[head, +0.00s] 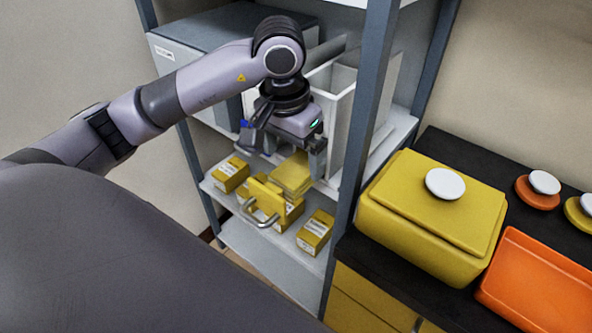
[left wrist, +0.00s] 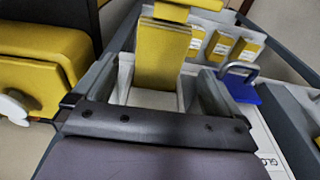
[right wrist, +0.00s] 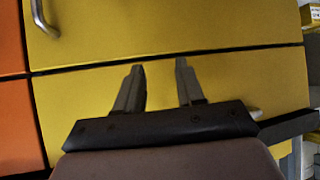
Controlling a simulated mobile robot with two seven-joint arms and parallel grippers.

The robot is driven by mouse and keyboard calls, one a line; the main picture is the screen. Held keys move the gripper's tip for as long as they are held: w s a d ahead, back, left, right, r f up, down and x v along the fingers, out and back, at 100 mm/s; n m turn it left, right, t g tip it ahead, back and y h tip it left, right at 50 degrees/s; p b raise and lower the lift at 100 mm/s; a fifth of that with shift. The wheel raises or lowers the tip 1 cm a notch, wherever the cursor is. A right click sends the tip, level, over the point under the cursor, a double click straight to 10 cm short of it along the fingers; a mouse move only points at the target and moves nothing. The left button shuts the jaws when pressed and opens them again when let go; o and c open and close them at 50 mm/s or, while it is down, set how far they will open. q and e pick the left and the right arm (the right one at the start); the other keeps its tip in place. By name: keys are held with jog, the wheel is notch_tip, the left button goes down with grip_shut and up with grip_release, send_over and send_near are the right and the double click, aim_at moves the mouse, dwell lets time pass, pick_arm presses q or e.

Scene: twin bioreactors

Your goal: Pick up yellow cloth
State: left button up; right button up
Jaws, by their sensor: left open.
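A yellow flat piece, which looks like the folded yellow cloth (head: 293,174), is on the shelf unit in the head view. My left gripper (head: 284,156) is just above it and pointed down. In the left wrist view the yellow piece (left wrist: 161,58) shows beyond and between the fingers of my left gripper (left wrist: 158,95), which are wide apart. I cannot tell whether they touch it. My right gripper (right wrist: 160,67) is open and empty in front of a yellow drawer front (right wrist: 230,95), away from the cloth.
Small yellow boxes (head: 314,232) stand on the shelf (head: 275,240) around a yellow piece with a metal handle (head: 266,205). A grey post (head: 362,120) and white dividers (head: 345,115) are close to my left gripper. A yellow container (head: 425,215) and orange bin (head: 540,280) sit at right.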

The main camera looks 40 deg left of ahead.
aim_at(295, 169)
pick_arm(q)
jog(key=shift+w+f, duration=0.15)
jog(key=shift+f, duration=0.6)
jog(key=shift+w+f, duration=0.1)
jog(key=shift+f, duration=0.65)
pick_arm(e)
jog(key=shift+w+r, duration=0.15)
jog(key=shift+r, duration=0.15)
pick_arm(q)
jog(key=c, duration=1.1)
jog(key=shift+r, duration=0.1)
